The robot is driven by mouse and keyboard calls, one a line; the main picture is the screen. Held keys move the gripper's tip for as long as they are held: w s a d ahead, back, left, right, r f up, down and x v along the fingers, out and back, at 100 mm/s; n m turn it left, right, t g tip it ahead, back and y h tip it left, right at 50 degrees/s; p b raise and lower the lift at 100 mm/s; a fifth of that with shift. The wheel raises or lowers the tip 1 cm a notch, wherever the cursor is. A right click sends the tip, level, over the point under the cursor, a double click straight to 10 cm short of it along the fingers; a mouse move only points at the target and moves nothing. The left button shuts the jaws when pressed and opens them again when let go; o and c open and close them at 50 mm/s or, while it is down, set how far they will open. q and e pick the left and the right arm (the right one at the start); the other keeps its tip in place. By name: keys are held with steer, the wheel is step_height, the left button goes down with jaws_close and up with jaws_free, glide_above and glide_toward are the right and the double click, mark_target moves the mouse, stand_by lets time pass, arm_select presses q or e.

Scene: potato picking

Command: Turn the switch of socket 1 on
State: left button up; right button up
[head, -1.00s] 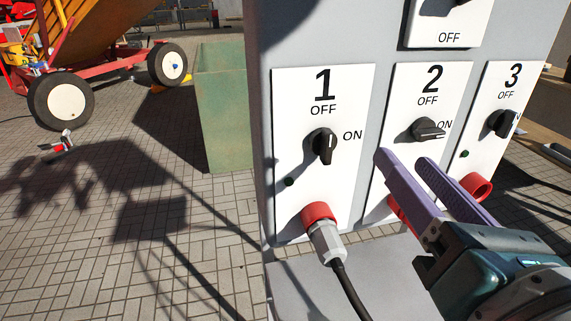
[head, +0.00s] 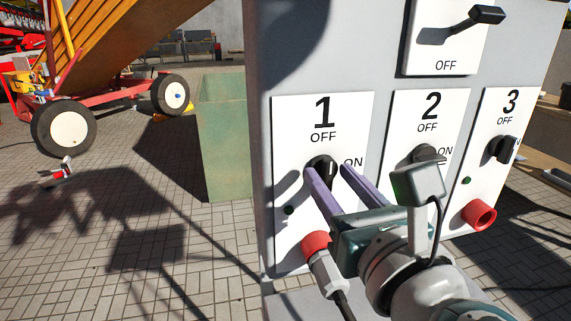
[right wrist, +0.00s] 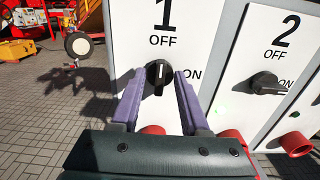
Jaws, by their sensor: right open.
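The socket 1 switch (head: 323,163) is a black rotary knob on the white panel marked 1. Its handle stands upright, pointing up at OFF; ON is printed to its right. In the right wrist view the knob (right wrist: 158,74) shows between my fingertips. My right gripper (head: 327,170) is open, its two purple fingers on either side of the knob; I cannot tell whether they touch it. A red socket with a grey plug (head: 325,272) sits below. My left gripper is not in view.
Switch 2 (head: 427,154) is partly hidden behind my right wrist; in the right wrist view its handle lies sideways towards ON. Switch 3 (head: 503,149) and its red socket (head: 479,215) are to the right. A large lever (head: 486,15) is above. A green container (head: 222,150) stands left.

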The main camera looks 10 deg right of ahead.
jaws_close()
stand_by(0.4)
